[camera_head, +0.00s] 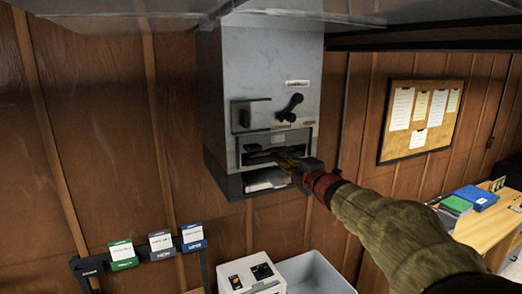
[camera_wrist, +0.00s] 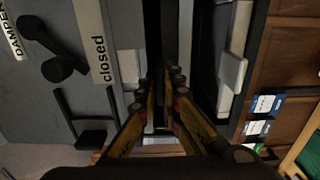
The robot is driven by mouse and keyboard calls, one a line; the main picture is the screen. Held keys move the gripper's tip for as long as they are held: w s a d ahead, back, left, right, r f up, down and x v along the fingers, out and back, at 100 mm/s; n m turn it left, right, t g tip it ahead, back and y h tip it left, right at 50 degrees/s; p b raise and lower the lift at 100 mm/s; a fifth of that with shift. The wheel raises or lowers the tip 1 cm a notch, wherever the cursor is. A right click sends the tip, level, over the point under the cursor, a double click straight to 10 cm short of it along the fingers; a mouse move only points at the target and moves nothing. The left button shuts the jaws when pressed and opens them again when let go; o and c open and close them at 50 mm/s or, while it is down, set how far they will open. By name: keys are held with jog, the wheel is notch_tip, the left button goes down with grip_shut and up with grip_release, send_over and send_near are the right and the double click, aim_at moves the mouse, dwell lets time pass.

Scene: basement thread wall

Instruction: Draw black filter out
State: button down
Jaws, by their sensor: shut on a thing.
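A grey wall unit (camera_head: 264,65) has an open slot low on its front. The black filter (camera_head: 262,157) shows as a dark flat edge inside this slot; how far it sits in is hard to tell. My gripper (camera_head: 293,161) reaches in from the right at the slot's mouth. In the wrist view, my gripper (camera_wrist: 163,82) has its yellow fingers close together on the dark edge of the black filter (camera_wrist: 153,38). The gripped part is mostly hidden between the fingertips. A black damper lever (camera_head: 290,108) sits above the slot, beside a "closed" label (camera_wrist: 98,45).
A lower opening (camera_head: 265,179) holds something pale. A wall rack (camera_head: 88,266) at lower left carries green, dark grey and blue labelled cartridges. Below stand a white device (camera_head: 252,277) and a grey bin (camera_head: 312,272). A desk (camera_head: 485,232) is at right.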

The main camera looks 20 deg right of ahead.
jog(key=s, duration=1.9)
jog(key=shift+d, duration=0.3)
dwell(0.6)
jog(key=shift+s+p, duration=0.15)
jog(key=shift+p, duration=0.15)
